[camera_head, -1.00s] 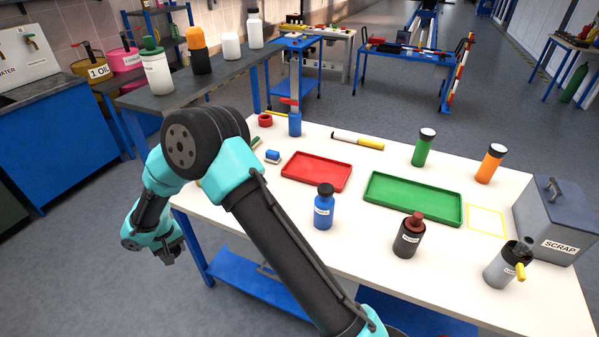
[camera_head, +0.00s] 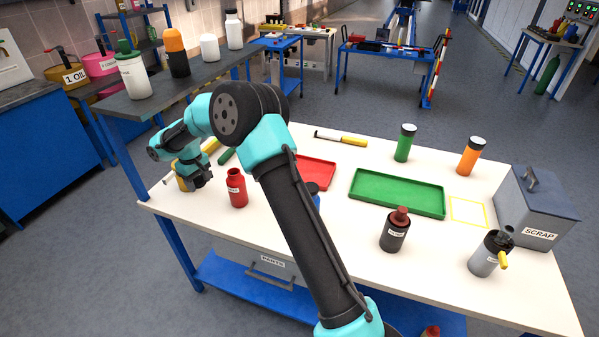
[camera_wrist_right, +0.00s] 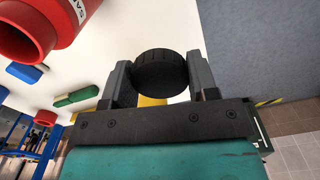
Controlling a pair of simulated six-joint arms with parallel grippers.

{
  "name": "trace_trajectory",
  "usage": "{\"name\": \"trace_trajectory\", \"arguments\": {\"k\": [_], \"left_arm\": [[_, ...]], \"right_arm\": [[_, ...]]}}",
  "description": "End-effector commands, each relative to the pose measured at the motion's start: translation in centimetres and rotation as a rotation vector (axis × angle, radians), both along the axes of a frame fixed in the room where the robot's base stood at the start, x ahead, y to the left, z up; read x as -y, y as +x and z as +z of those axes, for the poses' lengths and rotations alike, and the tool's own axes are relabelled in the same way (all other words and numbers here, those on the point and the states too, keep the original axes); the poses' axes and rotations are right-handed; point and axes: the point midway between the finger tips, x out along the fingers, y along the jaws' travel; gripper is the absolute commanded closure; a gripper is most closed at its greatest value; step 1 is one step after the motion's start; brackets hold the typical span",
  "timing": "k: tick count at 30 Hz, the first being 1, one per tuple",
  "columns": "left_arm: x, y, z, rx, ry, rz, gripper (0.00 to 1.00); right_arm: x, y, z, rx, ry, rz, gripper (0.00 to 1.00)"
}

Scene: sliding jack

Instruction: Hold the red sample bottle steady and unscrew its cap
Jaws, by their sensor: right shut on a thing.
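The red sample bottle (camera_head: 237,188) stands upright on the left part of the table, with its neck open and no cap on it. In the right wrist view the red bottle (camera_wrist_right: 45,30) shows at the top left with its open neck towards the camera. My right gripper (camera_head: 197,180) is just left of the bottle and apart from it. In the wrist view the right gripper (camera_wrist_right: 158,85) is shut on a black ridged cap (camera_wrist_right: 160,72). A yellow patch or thing (camera_wrist_right: 150,101) shows behind the cap; I cannot tell which. My left gripper is not in view.
My right arm covers part of the red tray (camera_head: 316,174) and most of a blue bottle (camera_head: 314,190). To the right are the green tray (camera_head: 395,194), a dark bottle (camera_head: 394,235), a grey bottle (camera_head: 485,258) and the scrap bin (camera_head: 540,205). The table front is mostly clear.

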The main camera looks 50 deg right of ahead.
Motion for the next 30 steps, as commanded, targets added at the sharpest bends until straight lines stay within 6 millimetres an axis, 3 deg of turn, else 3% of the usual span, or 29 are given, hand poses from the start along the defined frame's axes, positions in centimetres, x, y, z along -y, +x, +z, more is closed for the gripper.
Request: {"name": "trace_trajectory", "arguments": {"k": [1,5,10,20,27,30], "left_arm": [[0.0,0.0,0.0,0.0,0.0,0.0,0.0],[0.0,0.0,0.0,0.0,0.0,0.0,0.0],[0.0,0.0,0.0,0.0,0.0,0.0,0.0],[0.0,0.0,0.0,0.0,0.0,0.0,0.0],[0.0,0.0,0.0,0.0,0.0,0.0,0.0],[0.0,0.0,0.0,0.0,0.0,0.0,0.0]], "right_arm": [[2.4,0.0,1.0,0.004,0.001,0.002,0.75],[7.5,-0.3,2.7,0.003,-0.001,0.033,0.75],[13.6,-1.4,3.3,0.0,0.0,0.07,0.75],[24.7,-5.0,0.8,-0.002,0.0,0.133,0.75],[32.7,-8.9,-1.3,-0.001,-0.001,0.18,0.75],[35.2,-10.4,-1.9,0.0,0.0,0.197,0.75]]}}
